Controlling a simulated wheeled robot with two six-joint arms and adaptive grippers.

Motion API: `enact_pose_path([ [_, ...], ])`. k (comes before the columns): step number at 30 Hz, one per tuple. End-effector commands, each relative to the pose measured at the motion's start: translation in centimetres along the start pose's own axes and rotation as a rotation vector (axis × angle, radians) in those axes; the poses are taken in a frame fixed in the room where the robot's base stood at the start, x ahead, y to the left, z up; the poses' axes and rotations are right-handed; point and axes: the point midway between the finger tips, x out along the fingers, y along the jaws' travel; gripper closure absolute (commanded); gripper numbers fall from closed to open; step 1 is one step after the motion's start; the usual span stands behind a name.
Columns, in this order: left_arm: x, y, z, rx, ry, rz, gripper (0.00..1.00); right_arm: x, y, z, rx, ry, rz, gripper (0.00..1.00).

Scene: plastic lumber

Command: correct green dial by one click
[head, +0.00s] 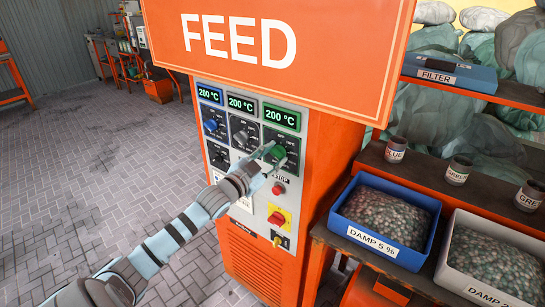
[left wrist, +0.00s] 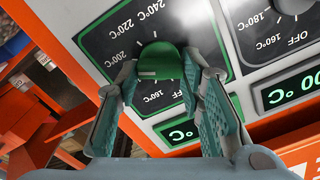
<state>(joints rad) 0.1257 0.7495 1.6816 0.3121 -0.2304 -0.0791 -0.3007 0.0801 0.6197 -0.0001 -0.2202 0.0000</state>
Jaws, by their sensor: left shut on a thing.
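The green dial (head: 279,152) is on the right of three dial plates on the control panel. In the left wrist view the green dial (left wrist: 160,62) shows between my fingers, with 160, 200, 220 and 240 °C marks around it. My left gripper (head: 268,157) is shut on the dial; its two fingers (left wrist: 160,75) are on either side of the knob. The green-edged display (head: 282,117) above the dial reads 200 °C. The dial's pointer is hard to make out. My right gripper is not in view.
A blue dial (head: 211,125) and a grey dial (head: 241,137) sit to the left. Red buttons (head: 279,188) and a yellow-backed switch (head: 277,217) lie below. The FEED sign (head: 270,70) overhangs the panel. A blue bin (head: 345,222) of pellets stands at right.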

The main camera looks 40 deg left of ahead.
Motion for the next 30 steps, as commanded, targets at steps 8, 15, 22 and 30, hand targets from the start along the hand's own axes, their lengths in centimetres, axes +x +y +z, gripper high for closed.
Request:
enact_pose_path([
  [8, 0.1, -0.2, -0.4, -0.076, 0.004, -0.001, 0.93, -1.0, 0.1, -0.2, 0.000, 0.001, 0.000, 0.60],
  [15, 0.1, -0.3, -0.5, -0.239, 0.005, 0.000, 0.93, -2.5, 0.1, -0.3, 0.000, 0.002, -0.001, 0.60],
  [22, 0.1, -0.4, -0.4, -0.423, 0.006, -0.001, 0.93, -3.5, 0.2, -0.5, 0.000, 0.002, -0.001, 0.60],
  [30, 0.1, -0.4, -0.4, -0.598, 0.009, 0.000, 0.93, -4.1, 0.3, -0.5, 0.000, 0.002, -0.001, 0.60],
])
